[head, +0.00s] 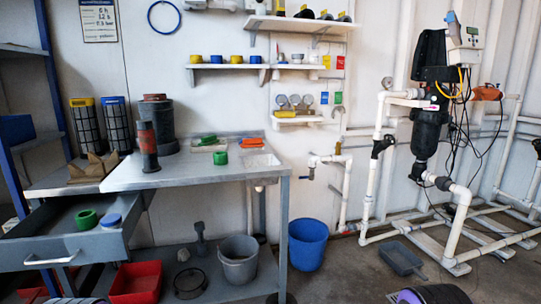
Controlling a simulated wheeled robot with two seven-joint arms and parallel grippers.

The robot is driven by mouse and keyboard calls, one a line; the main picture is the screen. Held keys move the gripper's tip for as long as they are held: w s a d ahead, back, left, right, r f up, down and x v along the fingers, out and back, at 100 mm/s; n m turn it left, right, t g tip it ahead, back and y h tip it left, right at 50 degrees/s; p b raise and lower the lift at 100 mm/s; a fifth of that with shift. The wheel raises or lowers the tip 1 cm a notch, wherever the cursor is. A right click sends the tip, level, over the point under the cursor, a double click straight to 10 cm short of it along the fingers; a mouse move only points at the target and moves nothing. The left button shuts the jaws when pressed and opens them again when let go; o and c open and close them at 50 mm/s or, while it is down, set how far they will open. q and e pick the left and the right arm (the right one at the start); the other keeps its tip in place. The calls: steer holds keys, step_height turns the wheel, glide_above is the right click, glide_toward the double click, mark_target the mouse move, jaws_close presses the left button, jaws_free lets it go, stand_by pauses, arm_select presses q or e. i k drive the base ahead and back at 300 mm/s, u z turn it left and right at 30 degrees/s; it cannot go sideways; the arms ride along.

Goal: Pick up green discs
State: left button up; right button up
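A green disc-like ring (87,219) lies in the open drawer (70,243), just left of a blue ring (111,221). A second green ring (220,157) sits on the grey metal bench top (190,170), near its middle. Neither gripper is in view; only dark rounded parts, probably of my arms, show at the bottom edge.
A dark cylinder (148,147) and a brown spiky piece (93,168) stand on the bench's left. A red bin (135,282) and grey bucket (238,259) are below, with a blue bucket (308,244) beside. White pipework (462,205) fills the right. The bench front is clear.

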mark_target(221, 158)
steer(key=z, duration=0.75)
steer(key=i, duration=0.75)
steer(key=z, duration=0.35)
steer(key=i, duration=1)
steer(key=u, duration=1.1)
steer(key=i, duration=0.55)
steer(key=u, duration=0.65)
